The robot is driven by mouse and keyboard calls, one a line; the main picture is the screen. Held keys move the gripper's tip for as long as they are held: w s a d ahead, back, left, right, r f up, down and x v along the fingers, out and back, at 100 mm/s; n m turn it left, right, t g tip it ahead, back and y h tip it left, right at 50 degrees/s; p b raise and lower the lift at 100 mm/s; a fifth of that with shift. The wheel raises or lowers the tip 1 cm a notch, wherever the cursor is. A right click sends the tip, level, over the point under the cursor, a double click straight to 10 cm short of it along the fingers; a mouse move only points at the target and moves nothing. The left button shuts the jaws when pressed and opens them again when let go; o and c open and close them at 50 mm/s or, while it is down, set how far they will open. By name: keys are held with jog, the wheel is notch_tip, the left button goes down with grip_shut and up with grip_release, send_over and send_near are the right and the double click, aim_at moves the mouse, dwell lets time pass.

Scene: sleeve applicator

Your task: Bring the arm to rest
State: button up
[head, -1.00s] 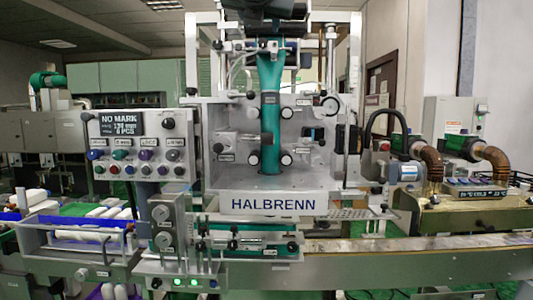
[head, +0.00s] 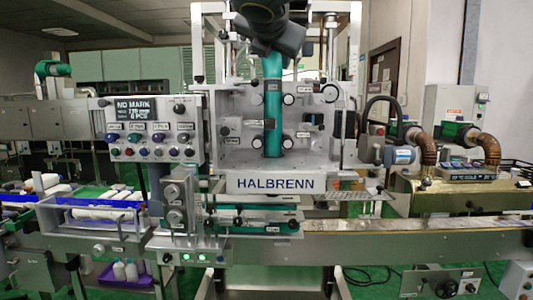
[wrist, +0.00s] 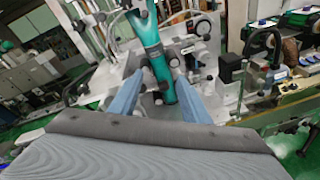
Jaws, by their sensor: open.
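My gripper (wrist: 158,75) is open in the wrist view. Its two blue fingers stand apart with nothing held between them. Behind them is the sleeve applicator's front plate with its teal vertical sleeve tube (wrist: 158,62), apparently some way off. In the head view, dark links of my arm (head: 270,35) hang at the top centre, in front of the upper part of the machine and the tube (head: 272,110). My gripper does not show in the head view.
The machine's HALBRENN plate (head: 275,184) and button panel (head: 150,140) face me. A conveyor (head: 400,240) runs along the front. A tray of white bottles (head: 95,215) is at left, and a purple crate (head: 125,275) sits below. Copper pipes (head: 430,150) are at right.

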jog(key=s+d+f+m+g, duration=0.2)
jog(key=d+f+m+g, duration=0.15)
jog(key=f, duration=0.75)
jog(key=s+d+f+m+g+h, duration=0.15)
jog(key=d+f+m, duration=0.3)
jog(key=f, duration=0.65)
jog(key=s+d+f+m+g+y, duration=0.1)
jog(key=s+d+f+m+g, duration=0.25)
jog(key=f, duration=0.75)
jog(key=s+d+f+m+g+y, duration=0.1)
jog(key=s+d+f+m+g, duration=0.2)
jog(key=s+f+m, duration=0.6)
jog(key=s+d+f+m+g+y, duration=0.1)
jog(key=s+d+f+m+g, duration=0.2)
jog(key=s+f+m, duration=0.6)
notch_tip(320, 180, down, 4)
jog(key=shift+s+f+g, duration=0.1)
jog(key=shift+s+g, duration=0.25)
jog(key=shift+s, duration=0.15)
